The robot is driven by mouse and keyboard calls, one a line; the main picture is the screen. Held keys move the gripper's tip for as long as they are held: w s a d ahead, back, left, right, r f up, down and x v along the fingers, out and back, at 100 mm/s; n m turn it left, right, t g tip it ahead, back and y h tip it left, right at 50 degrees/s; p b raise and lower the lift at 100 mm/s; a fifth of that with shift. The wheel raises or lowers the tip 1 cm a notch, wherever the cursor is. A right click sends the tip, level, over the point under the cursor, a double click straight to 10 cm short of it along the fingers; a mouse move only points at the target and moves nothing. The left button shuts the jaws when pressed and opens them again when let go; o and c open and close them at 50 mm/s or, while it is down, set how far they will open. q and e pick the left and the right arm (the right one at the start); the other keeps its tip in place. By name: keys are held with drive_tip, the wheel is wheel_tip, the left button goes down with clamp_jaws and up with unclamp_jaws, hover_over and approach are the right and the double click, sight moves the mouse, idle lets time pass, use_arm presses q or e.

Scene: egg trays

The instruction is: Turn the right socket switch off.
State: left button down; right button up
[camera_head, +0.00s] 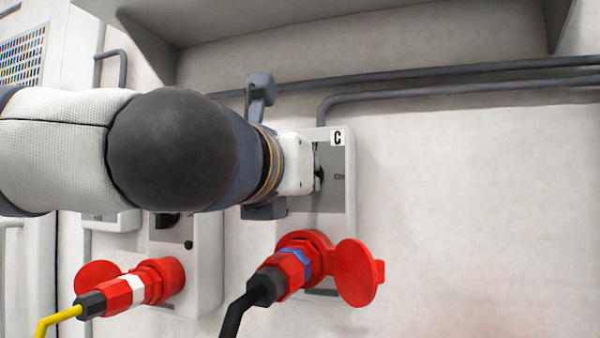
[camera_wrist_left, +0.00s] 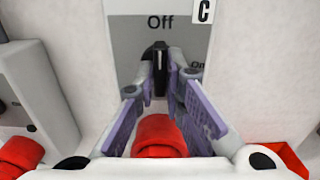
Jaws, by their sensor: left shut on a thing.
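The right socket box (camera_head: 347,215), labelled C, is on the wall with a grey switch panel; it also shows in the left wrist view (camera_wrist_left: 192,35). Its black rotary switch (camera_wrist_left: 154,52) stands upright under the word "Off", with "On" to the right. My left gripper (camera_wrist_left: 163,76) has its two purple-padded fingers shut on the switch knob. In the head view my left wrist hides most of the knob; only a dark bit shows by "On". My right gripper is in neither view.
A red plug (camera_head: 290,270) with a black cable sits in the right socket below the switch, its red lid (camera_head: 357,272) open. The left socket box (camera_head: 207,262) holds a red plug (camera_head: 140,285) with a yellow cable. Grey pipes (camera_head: 450,75) run above.

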use_arm(q)
drive_tip(key=shift+a+r, duration=0.1)
drive_tip(key=shift+r, duration=0.05)
drive_tip(key=c, duration=1.8)
unclamp_jaws()
drive_tip(key=shift+o, duration=0.6)
drive_tip(key=shift+w, duration=0.15)
drive_tip(key=v, duration=1.2)
